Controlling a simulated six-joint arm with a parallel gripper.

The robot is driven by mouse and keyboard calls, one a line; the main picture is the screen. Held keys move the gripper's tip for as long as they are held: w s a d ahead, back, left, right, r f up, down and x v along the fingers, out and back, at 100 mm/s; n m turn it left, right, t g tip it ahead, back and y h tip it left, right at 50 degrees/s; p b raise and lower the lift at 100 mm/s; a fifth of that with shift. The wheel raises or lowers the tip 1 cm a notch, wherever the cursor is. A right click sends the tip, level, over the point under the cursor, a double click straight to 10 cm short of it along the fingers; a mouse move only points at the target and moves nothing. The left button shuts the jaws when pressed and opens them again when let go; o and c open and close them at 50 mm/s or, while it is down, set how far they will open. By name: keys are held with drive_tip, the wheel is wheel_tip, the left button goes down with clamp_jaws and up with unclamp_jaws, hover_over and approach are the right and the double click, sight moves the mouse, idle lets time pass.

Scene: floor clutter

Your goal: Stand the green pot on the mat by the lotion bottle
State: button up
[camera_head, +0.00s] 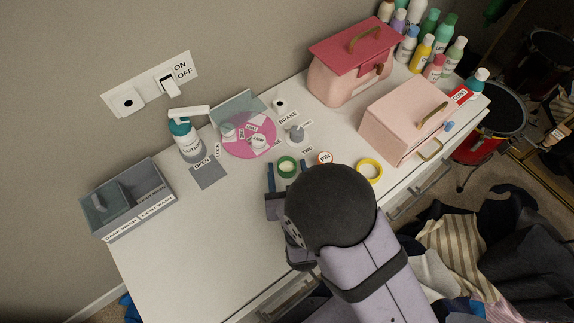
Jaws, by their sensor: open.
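The green pot (287,166), a small round pot with a green rim and pale inside, stands on the white tabletop near the middle. My gripper (286,173) is open, with one blue finger on each side of the pot; I cannot tell whether they touch it. The lotion bottle (186,143), white with a teal collar and white pump, stands upright by the wall to the left. A grey square mat (209,177) lies bare in front of it. A round pink mat (237,149) to its right holds several small white pots.
A grey divided box (158,211) stands at the left. A white pot marked PIN (325,158) and a yellow ring (369,170) lie right of the green pot. Pink boxes (349,62) (404,120) and several bottles fill the back right. The front left tabletop is clear.

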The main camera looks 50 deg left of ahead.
sight(288, 176)
drive_tip(key=c, duration=1.2)
drive_tip(key=shift+r, duration=0.2)
wheel_tip(288, 176, up, 10)
drive_tip(key=shift+f, duration=0.2)
